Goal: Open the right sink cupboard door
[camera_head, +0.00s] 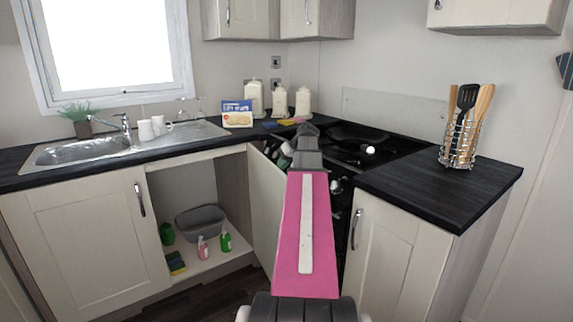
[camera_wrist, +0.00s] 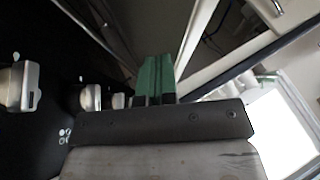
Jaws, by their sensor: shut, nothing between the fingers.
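The right sink cupboard door (camera_head: 267,205) stands swung wide open at the right of the cupboard opening, beside the oven. It is seen at a steep angle, and my arm covers part of its right side; its handle is not visible. My pink arm reaches forward in the middle of the head view, ending at my gripper (camera_head: 307,133) near the door's upper edge. The gripper is shut and empty, its green fingers (camera_wrist: 155,78) together in the wrist view. I cannot tell whether it touches the door. The left sink cupboard door (camera_head: 84,250) is closed.
The open cupboard holds a grey basin (camera_head: 200,222), a green bottle (camera_head: 225,240), a pink bottle (camera_head: 202,248) and a sponge (camera_head: 176,263). Oven knobs (camera_wrist: 90,97) lie close at the left of the gripper. A closed cupboard (camera_head: 385,255) with a handle stands at the right.

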